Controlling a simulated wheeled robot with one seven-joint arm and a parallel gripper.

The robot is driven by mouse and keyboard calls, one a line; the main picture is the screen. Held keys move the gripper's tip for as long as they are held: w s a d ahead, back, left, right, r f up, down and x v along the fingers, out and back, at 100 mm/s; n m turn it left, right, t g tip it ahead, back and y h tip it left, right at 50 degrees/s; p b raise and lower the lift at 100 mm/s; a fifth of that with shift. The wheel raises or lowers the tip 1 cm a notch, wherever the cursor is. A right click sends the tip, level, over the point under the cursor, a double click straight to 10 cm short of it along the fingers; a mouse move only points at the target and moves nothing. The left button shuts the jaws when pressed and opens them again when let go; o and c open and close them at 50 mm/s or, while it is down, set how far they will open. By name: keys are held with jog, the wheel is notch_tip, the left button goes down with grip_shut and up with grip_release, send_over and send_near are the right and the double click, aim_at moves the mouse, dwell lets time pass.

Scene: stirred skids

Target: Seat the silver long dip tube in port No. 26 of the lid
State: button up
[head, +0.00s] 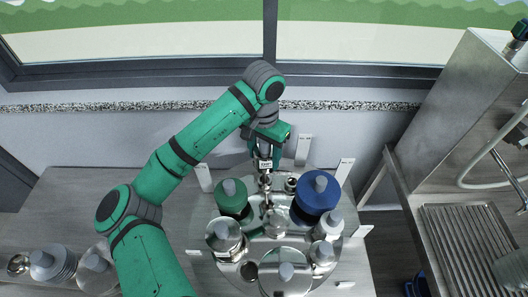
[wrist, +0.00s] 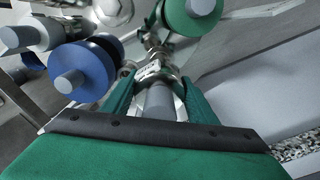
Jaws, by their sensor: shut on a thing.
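My gripper (head: 265,157) is above the far edge of the round metal lid (head: 252,247). In the wrist view my gripper (wrist: 157,92) has its green fingers shut on the grey top of the silver dip tube (wrist: 158,103). Below the fingers the tube has a metal fitting and a small white tag, which also shows in the head view (head: 265,164). The tube looks close to upright over the lid's far side. Its lower end is hidden, so I cannot tell whether it is inside a port. No port number is readable, so I cannot pick out No. 26.
A green capped fitting (head: 231,196) stands left of the gripper and a larger blue one (head: 318,193) right. Several silver fittings crowd the lid's near half. White label plates (head: 304,150) ring it. More parts (head: 52,263) stand at lower left.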

jog(key=shift+f, duration=4.95)
jog(key=o, duration=1.4)
jog(key=shift+c, duration=0.2)
notch_tip(320, 180, up, 11)
jog(key=shift+f, duration=0.1)
